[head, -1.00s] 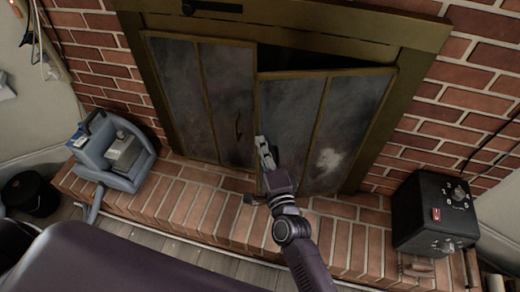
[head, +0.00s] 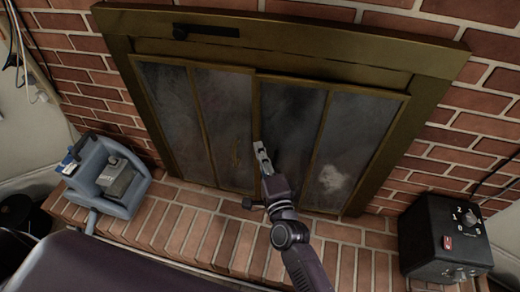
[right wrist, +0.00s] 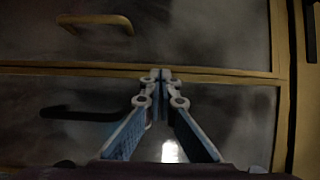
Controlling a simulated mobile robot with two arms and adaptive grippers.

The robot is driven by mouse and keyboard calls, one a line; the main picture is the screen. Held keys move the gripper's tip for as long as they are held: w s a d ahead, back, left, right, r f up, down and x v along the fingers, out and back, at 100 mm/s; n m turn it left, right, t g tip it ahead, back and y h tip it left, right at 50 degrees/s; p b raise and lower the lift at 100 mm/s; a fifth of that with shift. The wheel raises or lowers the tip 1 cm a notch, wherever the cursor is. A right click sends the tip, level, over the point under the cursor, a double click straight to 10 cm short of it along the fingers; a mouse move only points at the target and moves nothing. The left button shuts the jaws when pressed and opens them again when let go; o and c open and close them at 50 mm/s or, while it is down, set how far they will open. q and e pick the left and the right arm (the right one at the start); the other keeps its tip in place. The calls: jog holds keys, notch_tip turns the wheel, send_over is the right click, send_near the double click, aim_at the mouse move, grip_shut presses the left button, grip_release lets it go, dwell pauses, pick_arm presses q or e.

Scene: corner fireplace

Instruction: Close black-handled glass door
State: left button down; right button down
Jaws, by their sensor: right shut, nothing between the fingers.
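The right glass door (head: 345,140), smoky glass in a brass frame, looks flush or nearly flush with the fireplace surround. The left glass door (head: 180,110) beside it carries a brass handle (head: 237,150), also in the right wrist view (right wrist: 115,20). The black handle (right wrist: 78,113) shows on the lower panel in the right wrist view; I cannot make it out in the head view. My right gripper (head: 261,146) is shut and empty at the right door's inner edge. In the wrist view its fingertips (right wrist: 161,74) reach the frame strip between the doors. My left gripper is out of view.
A brick hearth ledge (head: 205,222) runs below the doors. A blue-grey machine (head: 125,190) stands on it at the left, and a black box with dials (head: 435,235) at the right. A dark damper bar (head: 206,31) sits on the brass surround (head: 440,80) above.

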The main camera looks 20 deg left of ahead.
jog(key=v, duration=1.2)
